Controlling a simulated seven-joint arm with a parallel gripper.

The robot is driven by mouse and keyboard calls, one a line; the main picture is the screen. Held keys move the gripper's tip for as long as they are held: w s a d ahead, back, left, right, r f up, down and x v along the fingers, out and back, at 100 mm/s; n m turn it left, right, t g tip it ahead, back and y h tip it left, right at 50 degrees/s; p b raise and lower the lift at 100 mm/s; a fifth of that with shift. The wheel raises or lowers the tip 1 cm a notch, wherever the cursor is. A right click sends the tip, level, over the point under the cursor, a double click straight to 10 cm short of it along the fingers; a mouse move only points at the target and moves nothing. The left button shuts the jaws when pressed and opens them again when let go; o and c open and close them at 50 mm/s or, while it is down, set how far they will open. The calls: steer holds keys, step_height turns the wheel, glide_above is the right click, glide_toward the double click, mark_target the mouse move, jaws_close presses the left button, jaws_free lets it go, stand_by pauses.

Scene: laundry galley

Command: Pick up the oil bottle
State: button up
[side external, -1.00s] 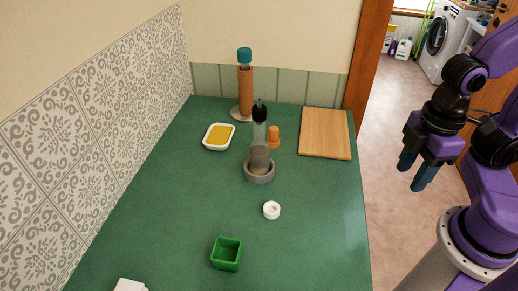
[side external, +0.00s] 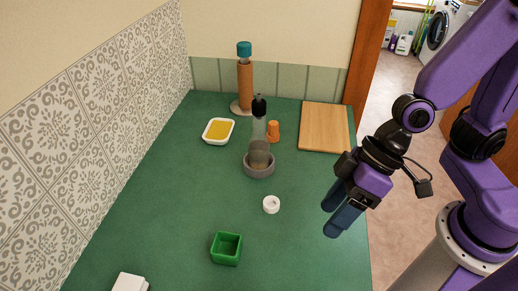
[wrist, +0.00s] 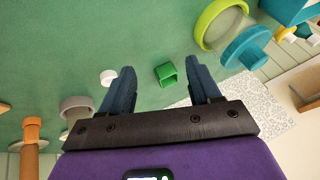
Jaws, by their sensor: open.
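The oil bottle (side external: 259,128) appears to be the clear bottle with a black top, upright towards the back of the green counter in the side view. Its lower part is hidden or blends with the grey bowl (side external: 259,168) in front of it. I cannot make the bottle out in the wrist view, where the grey bowl (wrist: 76,104) shows at the left. My gripper (side external: 331,217) is open and empty over the counter's right edge, to the right of and nearer than the bottle. Its two blue fingers (wrist: 162,70) are spread apart in the wrist view.
An orange shaker (side external: 273,132) stands close right of the bottle. A white ring (side external: 271,204) and green box (side external: 226,248) lie nearer.

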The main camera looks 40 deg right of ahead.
steer(key=w+a+f+m+t, duration=0.2)
steer(key=w+a, duration=0.1)
steer(key=a, duration=0.2)
steer(key=m+t+h, duration=0.8)
steer(key=t+h, duration=0.1)
steer(key=t, duration=0.6)
glide_toward(260, 124)
steer(key=w, duration=0.2)
steer(key=w+d, duration=0.1)
steer(key=w, duration=0.5)
steer(key=shift+d, duration=0.25)
steer(key=shift+w+d+f, duration=0.1)
steer(key=shift+w+d, duration=0.1)
steer(key=shift+w, duration=0.7)
steer(key=shift+w+d, duration=0.2)
steer(key=shift+w, duration=0.65)
steer(key=shift+w+d+f, duration=0.1)
steer(key=shift+w+d, duration=0.1)
steer(key=shift+w, duration=0.7)
jaws_close()
